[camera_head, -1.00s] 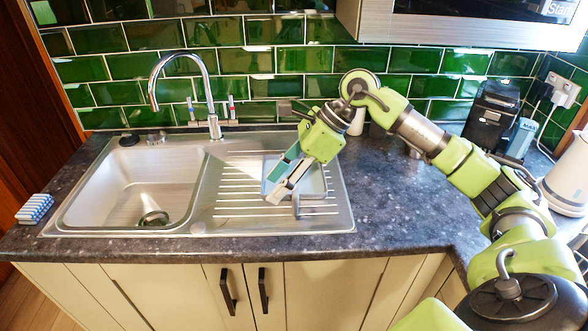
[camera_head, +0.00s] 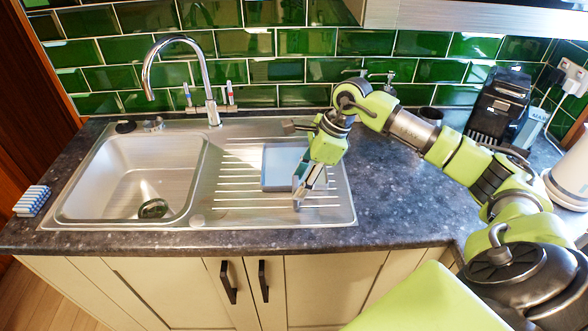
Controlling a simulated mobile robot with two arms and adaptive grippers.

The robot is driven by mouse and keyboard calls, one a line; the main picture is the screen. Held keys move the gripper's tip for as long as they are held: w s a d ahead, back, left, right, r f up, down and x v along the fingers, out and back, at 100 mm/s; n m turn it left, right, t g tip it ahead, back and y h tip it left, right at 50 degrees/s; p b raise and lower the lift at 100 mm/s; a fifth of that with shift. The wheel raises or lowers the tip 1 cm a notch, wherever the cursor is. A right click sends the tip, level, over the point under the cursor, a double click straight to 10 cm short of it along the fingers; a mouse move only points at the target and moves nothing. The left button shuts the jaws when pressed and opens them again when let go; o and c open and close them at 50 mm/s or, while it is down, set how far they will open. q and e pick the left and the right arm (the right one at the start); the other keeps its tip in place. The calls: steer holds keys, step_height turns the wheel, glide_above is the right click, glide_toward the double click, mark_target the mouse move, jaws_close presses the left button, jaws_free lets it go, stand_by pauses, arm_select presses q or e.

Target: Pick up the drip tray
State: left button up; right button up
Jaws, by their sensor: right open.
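The drip tray, seemingly the pale blue-grey rectangular piece (camera_head: 279,165), lies on the ribbed draining board of the sink (camera_head: 235,205). My right gripper (camera_head: 303,194) points downward at the tray's right edge, with its fingers close to that edge. It is open, and its fingers overlap the tray's right side in the picture. I cannot tell whether they touch the tray, and part of its right edge is hidden behind them. My left gripper is not in view.
A chrome tap (camera_head: 212,105) stands behind the sink bowl (camera_head: 135,180). A blue-and-white striped sponge (camera_head: 32,201) lies at the left. A black coffee machine (camera_head: 499,105) and a white kettle (camera_head: 570,180) stand at the right. The worktop front edge is clear.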

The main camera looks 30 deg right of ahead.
steer(key=p+x, duration=0.1)
steer(key=x, duration=0.2)
steer(key=shift+f, duration=0.25)
steer(key=shift+a+f, duration=0.1)
steer(key=shift+f, duration=0.1)
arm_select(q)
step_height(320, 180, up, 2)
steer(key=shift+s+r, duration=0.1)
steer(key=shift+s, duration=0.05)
arm_select(e)
steer(key=shift+w, duration=0.1)
steer(key=c, duration=1.1)
